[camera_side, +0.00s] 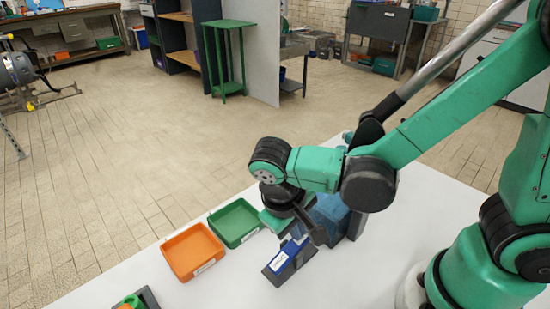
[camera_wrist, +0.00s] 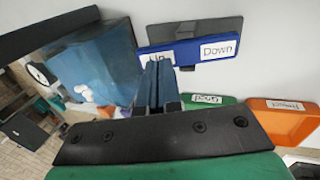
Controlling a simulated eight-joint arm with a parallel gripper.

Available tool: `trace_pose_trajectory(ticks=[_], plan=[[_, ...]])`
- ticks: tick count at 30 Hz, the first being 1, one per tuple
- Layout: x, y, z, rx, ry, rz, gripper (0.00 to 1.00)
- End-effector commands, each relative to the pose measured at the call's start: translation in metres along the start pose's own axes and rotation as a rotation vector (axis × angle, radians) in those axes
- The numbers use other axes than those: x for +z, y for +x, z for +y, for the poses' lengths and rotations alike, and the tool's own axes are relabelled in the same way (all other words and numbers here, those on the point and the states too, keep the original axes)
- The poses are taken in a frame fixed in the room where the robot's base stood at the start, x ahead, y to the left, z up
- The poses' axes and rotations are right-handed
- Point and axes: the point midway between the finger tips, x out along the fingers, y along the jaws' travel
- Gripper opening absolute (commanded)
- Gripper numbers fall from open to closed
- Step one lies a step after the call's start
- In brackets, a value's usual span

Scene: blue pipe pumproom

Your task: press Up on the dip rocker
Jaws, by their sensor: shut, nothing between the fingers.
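The dip rocker (camera_side: 286,258) is a blue bar with white labels on a dark base, on the white table beneath my gripper in the side view. In the wrist view the rocker (camera_wrist: 185,50) shows "Down" on its right half and "Up" on its left half. My gripper (camera_wrist: 157,68) is shut and empty, with its fingertips at the Up end, partly covering that label. I cannot tell whether the fingertips touch the rocker. In the side view my wrist hides part of the rocker's far end.
A blue block-like unit (camera_side: 334,212) stands close behind and right of the rocker. A green tray (camera_side: 237,222) and an orange tray (camera_side: 193,250) lie to its left. A dark holder (camera_side: 146,300) with a green piece sits at the front left. The front table area is clear.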

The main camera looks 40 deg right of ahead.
Motion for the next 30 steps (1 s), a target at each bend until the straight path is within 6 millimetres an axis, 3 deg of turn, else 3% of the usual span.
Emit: trace_pose_trajectory(ticks=[30], plan=[[-0.0001, 0.0039, 0.0045, -0.128, 0.003, -0.001, 0.00]])
